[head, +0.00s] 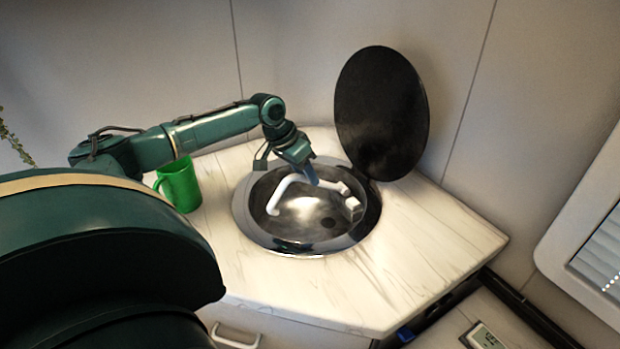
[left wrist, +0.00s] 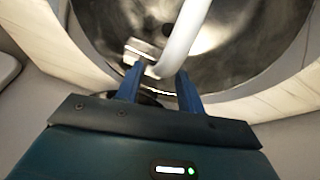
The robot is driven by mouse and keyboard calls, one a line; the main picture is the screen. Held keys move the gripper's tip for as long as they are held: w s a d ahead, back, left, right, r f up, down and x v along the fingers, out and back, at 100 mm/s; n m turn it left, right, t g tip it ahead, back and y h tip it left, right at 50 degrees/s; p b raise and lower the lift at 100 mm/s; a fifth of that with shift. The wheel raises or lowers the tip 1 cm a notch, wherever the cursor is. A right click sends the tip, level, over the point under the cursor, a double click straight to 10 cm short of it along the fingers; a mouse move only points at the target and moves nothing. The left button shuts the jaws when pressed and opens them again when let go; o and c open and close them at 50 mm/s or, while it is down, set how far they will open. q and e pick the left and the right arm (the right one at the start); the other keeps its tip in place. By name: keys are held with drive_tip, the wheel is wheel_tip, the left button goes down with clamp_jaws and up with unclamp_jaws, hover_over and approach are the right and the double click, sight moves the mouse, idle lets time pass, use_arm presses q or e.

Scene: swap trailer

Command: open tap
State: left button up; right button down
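My left gripper (head: 313,180) comes in from behind, over the spout in the picture. In the left wrist view the two blue fingers of this gripper (left wrist: 160,71) are apart. The base end of the tap (left wrist: 181,45) shows between and beyond them; I cannot tell whether they touch it. The block part (left wrist: 138,50) lies near the left fingertip. My right gripper is not in view.
A round black lid (head: 382,112) stands upright behind the sink, close to my left gripper. A green mug (head: 179,186) is on the pale counter (head: 430,245) left of the sink. The counter right and front of the sink is clear. Walls close off the back.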

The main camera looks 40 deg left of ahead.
use_arm(q)
drive_tip(key=shift+x, duration=1.55)
clamp_jaws()
drive_tip(key=shift+r, duration=0.1)
